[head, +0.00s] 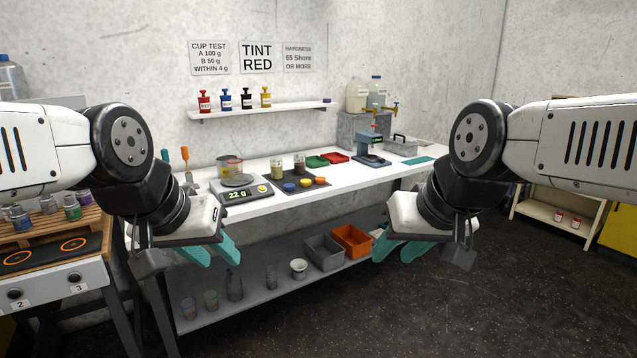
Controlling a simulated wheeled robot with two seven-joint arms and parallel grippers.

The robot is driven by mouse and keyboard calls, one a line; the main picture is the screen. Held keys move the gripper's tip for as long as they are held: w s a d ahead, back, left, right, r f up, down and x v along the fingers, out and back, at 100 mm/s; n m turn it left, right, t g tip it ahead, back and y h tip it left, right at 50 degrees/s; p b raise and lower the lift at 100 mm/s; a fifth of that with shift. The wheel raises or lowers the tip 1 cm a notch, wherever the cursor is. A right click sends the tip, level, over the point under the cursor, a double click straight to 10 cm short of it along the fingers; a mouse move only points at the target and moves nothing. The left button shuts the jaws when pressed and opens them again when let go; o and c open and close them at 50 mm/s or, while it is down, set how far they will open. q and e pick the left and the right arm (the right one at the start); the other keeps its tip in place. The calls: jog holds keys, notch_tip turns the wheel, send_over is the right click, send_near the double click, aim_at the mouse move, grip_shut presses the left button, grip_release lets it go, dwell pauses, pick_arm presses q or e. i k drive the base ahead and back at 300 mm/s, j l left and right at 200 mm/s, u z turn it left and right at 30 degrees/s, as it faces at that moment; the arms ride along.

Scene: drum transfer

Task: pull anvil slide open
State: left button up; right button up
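A small dark teal bench device (375,139) with an upright post, a red top and a grey base stands at the back right of the white workbench. It looks like the hardness tester; I cannot make out its anvil slide or whether that is open. My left gripper (212,252) is open and empty in front of the bench's left part, far from the device. My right gripper (398,249) is open and empty in front of the bench's right part, nearer and lower than the device. Neither gripper touches anything.
Grey and orange bins (352,240) sit on the lower shelf. A hot plate (45,255) stands left. Floor at right is clear.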

aim_at(372, 158)
jog(key=i+l, duration=0.35)
jog(key=i+l+u, duration=0.1)
jog(key=i+l, duration=0.2)
jog(key=l, duration=0.15)
jog(key=i+l, duration=0.3)
jog(key=i+l+u, duration=0.1)
jog(key=i+l, duration=0.25)
jog(key=l, duration=0.2)
jog(key=i+l, duration=0.25)
jog(key=l, duration=0.15)
jog(key=i+l+u, duration=0.1)
jog(key=i+l, duration=0.2)
jog(key=l, duration=0.15)
jog(key=i+l, duration=0.3)
jog(key=l, duration=0.2)
jog(key=i+l+u, duration=0.1)
jog(key=i+l, duration=0.2)
jog(key=l, duration=0.15)
